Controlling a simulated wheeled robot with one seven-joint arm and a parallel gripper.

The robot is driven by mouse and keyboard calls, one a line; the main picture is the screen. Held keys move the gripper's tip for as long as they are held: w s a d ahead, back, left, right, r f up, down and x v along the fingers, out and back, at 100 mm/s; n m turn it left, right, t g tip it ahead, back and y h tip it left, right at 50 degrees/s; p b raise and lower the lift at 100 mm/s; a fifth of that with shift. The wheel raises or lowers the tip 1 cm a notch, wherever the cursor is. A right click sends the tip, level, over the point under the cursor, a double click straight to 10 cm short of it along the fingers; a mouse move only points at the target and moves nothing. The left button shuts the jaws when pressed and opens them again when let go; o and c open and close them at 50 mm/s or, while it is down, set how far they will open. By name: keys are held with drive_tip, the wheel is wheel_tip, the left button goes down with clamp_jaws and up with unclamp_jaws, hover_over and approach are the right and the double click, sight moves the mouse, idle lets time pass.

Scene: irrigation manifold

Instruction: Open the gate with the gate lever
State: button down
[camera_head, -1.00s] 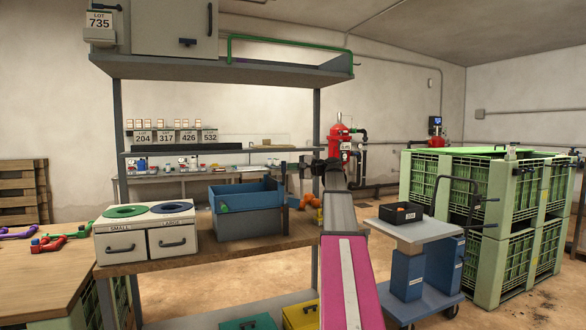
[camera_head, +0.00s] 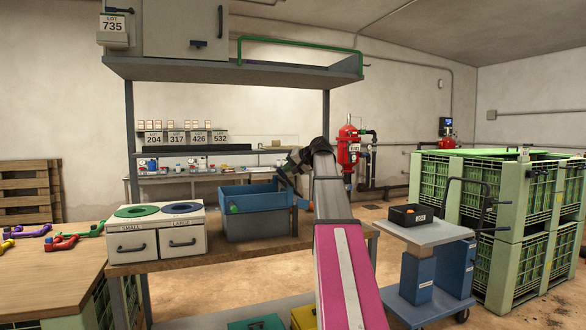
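I cannot pick out a gate or gate lever for certain. A grey cabinet (camera_head: 170,30) stands on the upper shelf at top left, with a small dark latch (camera_head: 197,44) and an upright handle (camera_head: 221,20). A short black lever (camera_head: 119,10) sits above the LOT 735 tag (camera_head: 112,24). My arm reaches forward from the bottom centre. My gripper (camera_head: 284,176) is dark and small at its far end, in front of or above the right end of the blue crate (camera_head: 250,199). Its fingers are too small and overlapped to read.
A white two-drawer box (camera_head: 155,238) stands left of the crate on the wooden bench. A wooden table (camera_head: 45,275) is at left. A cart with a black tray (camera_head: 411,215) and large green bins (camera_head: 490,215) stand at right. A green rail (camera_head: 300,42) edges the upper shelf.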

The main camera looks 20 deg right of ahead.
drive_tip(key=a+f+n+h, duration=0.3)
drive_tip(key=a+f+h, duration=0.1)
drive_tip(key=h, duration=0.1)
drive_tip(key=shift+a+g+h, duration=0.3)
drive_tip(key=shift+a, duration=0.1)
drive_tip(key=shift+s+f, duration=0.1)
drive_tip(key=shift+f, duration=0.1)
idle(0.5)
drive_tip(key=shift+a, duration=0.1)
